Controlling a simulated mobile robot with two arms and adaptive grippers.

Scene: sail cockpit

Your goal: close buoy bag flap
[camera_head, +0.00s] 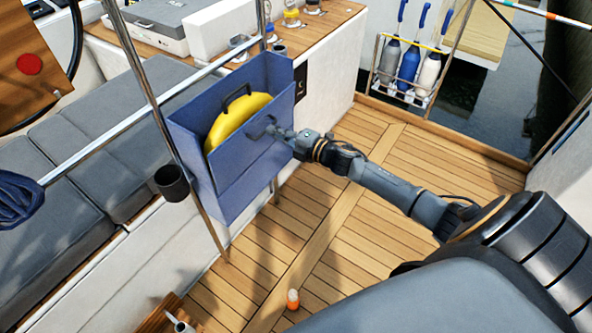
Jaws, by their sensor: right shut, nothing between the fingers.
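The blue buoy bag (237,187) hangs on the metal rail at the left of centre, its top open. A yellow buoy (236,119) with a dark handle sits inside it and shows above the front wall. My right arm reaches in from the right. My right gripper (268,130) is shut and empty, at the bag's upper right by the buoy's right end. I cannot tell whether it touches the bag or its flap. My left gripper is not in view.
Metal rails (118,124) and posts stand around the bag. A dark cup holder (172,183) is at its left. Grey bench cushions (95,150) are at left. The deck right of the bag is mostly clear.

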